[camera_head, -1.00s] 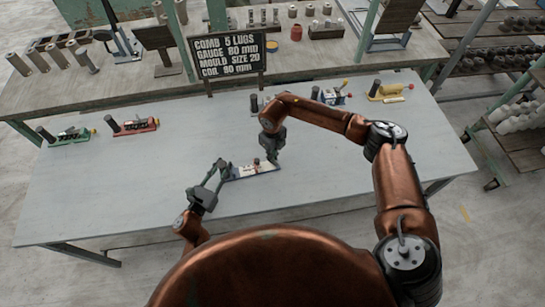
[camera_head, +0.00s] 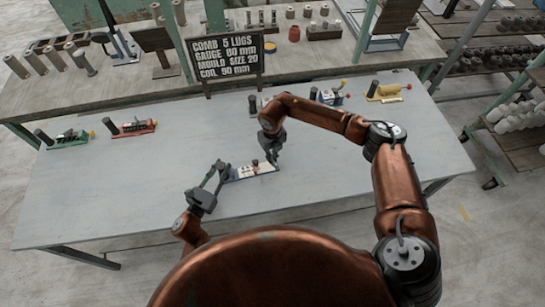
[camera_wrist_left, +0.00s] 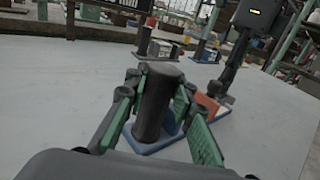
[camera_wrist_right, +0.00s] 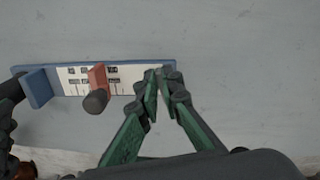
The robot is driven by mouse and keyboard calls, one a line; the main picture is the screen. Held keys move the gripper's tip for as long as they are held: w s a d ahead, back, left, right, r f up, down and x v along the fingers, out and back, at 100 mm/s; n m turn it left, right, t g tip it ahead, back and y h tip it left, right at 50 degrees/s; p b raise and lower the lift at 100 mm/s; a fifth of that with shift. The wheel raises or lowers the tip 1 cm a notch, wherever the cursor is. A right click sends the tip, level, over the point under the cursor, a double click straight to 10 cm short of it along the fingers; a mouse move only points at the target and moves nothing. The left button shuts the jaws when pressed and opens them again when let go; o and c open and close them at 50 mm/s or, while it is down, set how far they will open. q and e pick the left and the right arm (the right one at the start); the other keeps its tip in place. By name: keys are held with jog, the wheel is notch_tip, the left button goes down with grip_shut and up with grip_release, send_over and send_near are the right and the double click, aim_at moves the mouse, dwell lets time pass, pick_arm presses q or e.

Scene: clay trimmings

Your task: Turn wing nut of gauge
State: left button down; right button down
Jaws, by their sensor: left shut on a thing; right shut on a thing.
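The gauge (camera_head: 256,173) lies on the grey-white table. In the right wrist view it has a blue base (camera_wrist_right: 38,88), a white marked scale (camera_wrist_right: 127,73) and a red slider (camera_wrist_right: 98,76) with a dark round knob (camera_wrist_right: 97,101). My left gripper (camera_head: 226,170) is shut around the dark upright post (camera_wrist_left: 154,105) at the gauge's left end. My right gripper (camera_head: 275,160) is at the gauge's right end. Its fingertips (camera_wrist_right: 161,75) are close together on a small part, apparently the wing nut, which they mostly hide.
Red (camera_head: 133,128) and green (camera_head: 70,139) gauges stand at the table's left, with more at the back right, including a yellow one (camera_head: 388,92). A black sign (camera_head: 227,58) stands behind. The table around the held gauge is clear.

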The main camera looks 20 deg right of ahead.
jog(key=c, duration=2.1)
grip_release()
notch_tip(320, 180, up, 12)
pick_arm(q)
jog(key=c, duration=1.6)
grip_release()
